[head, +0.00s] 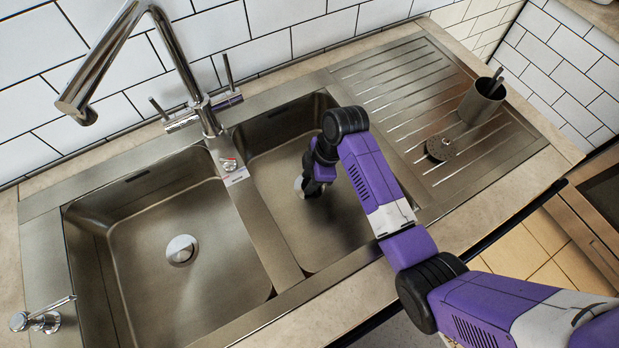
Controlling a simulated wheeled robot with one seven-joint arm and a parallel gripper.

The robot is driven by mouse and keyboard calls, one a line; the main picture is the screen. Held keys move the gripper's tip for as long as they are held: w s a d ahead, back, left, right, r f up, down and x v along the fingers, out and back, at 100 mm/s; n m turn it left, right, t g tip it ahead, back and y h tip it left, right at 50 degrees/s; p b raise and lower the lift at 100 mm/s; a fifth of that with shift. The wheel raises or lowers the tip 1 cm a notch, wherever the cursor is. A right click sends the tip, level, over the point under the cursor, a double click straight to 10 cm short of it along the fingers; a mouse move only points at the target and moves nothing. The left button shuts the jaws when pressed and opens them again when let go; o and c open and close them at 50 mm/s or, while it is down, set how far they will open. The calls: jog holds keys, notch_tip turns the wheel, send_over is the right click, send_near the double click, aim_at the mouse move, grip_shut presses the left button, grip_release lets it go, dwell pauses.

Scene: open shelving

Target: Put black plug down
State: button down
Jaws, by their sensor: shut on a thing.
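My gripper (312,186) points down into the right basin (277,180), over its drain, which shows as a pale rim (299,186). My purple wrist hides most of the fingers. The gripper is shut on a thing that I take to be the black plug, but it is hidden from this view. I cannot tell whether it touches the basin floor.
The left basin (150,265) is empty, with a round drain (181,250). A tall faucet (190,75) stands behind. A small red-and-silver item (230,164) lies on the divider. The drainboard (395,85) holds a metal cup (481,101) and a dark round object (438,149).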

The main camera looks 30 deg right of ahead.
jog(key=shift+f+b, duration=0.3)
jog(key=shift+f, duration=0.25)
jog(key=c, duration=0.9)
grip_release()
jog(key=shift+f, duration=0.1)
jog(key=shift+s+f, duration=0.1)
jog(key=shift+s, duration=0.05)
jog(key=shift+s+a, duration=0.1)
jog(key=v, duration=1.3)
jog(key=shift+w+r+p, duration=0.35)
jog(key=shift+w+p, duration=0.05)
